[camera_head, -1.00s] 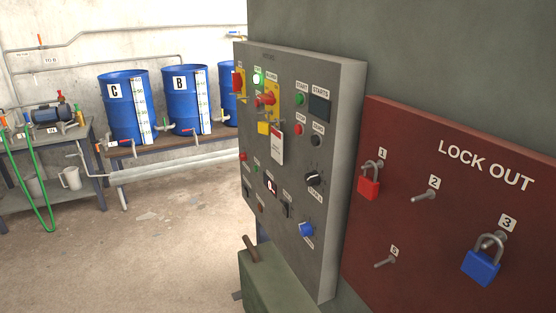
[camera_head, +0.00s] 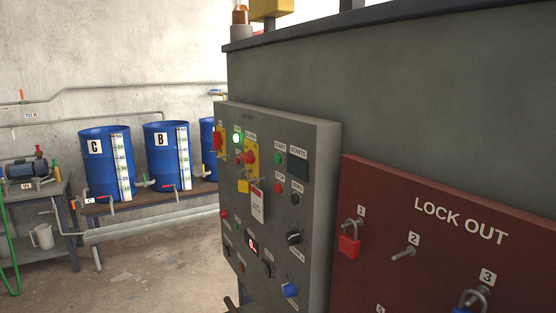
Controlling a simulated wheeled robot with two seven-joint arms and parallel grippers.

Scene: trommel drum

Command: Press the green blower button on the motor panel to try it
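The grey motor panel (camera_head: 318,215) stands in the middle, seen at an angle. Near its upper left is a lit green button or lamp (camera_head: 238,138) beside a yellow plate with a red knob (camera_head: 250,157). A second green button (camera_head: 279,158), under a START label, sits further right above a red STOP button (camera_head: 279,188). The small labels near the lit green one are too blurred to tell for sure which green button is the blower's. A white tag (camera_head: 257,204) hangs below the yellow plate. Neither of my grippers shows.
A dark red LOCK OUT board (camera_head: 440,270) is right of the panel, with a red padlock (camera_head: 349,245), pegs and a partly cut-off blue padlock. Blue drums (camera_head: 107,165) stand on a bench at left. The floor (camera_head: 150,270) between is open.

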